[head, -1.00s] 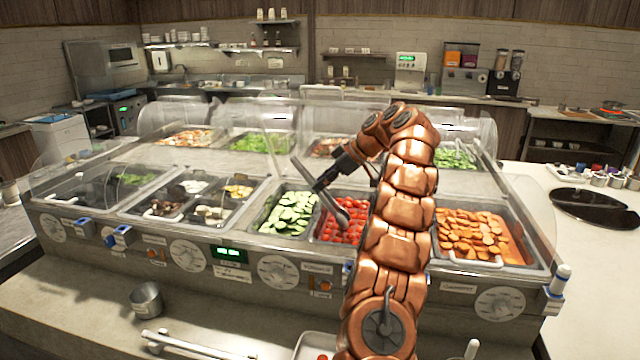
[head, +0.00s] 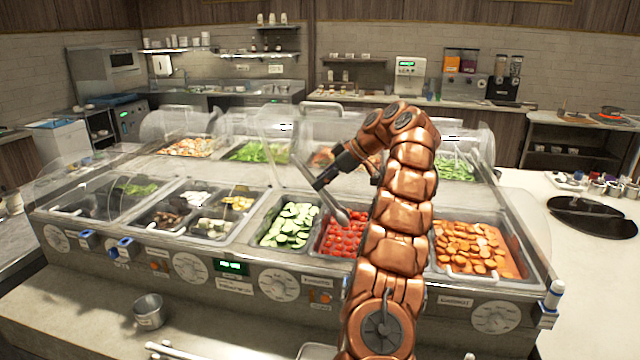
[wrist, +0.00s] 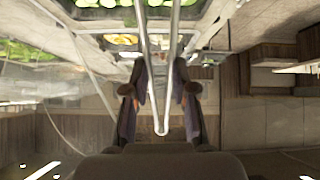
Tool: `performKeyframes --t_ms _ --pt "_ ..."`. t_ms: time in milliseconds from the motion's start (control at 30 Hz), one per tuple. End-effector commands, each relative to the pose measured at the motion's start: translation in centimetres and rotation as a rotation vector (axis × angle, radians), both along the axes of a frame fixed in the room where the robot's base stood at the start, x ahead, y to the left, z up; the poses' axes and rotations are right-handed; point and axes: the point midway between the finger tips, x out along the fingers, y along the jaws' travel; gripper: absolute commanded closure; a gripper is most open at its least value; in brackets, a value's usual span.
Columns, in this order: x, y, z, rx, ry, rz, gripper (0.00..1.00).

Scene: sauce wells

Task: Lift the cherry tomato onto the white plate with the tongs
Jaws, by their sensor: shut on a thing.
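My gripper (head: 331,174) is shut on the metal tongs (head: 307,172), over the front wells. The tongs slant down to the right, and their lower end is over the back of the well of red cherry tomatoes (head: 343,238). I cannot tell whether a tomato is between the tips. In the wrist view the tongs (wrist: 160,120) run between my fingers (wrist: 160,92). A pale rim (head: 317,351), perhaps of the white plate, shows at the bottom edge of the head view. The rest of it is cut off.
Cucumber slices (head: 289,226) lie left of the tomatoes, and orange slices (head: 468,248) lie to the right, past my arm. Clear guards (head: 520,230) stand around the wells. A metal cup (head: 149,311) stands on the front ledge (head: 75,310).

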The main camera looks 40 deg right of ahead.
Motion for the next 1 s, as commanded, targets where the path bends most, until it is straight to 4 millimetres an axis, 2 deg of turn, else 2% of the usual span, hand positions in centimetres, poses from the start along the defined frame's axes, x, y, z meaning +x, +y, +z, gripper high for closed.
performKeyframes --t_ms 33,500,833,1000 --pt "0.0 0.0 0.8 0.000 -0.001 -0.001 1.00" --pt "0.0 0.0 4.5 0.001 0.001 0.000 1.00" --pt "0.0 0.0 6.7 0.000 0.001 -0.001 1.00" --pt "0.1 0.3 7.1 -0.001 0.001 0.004 1.00"
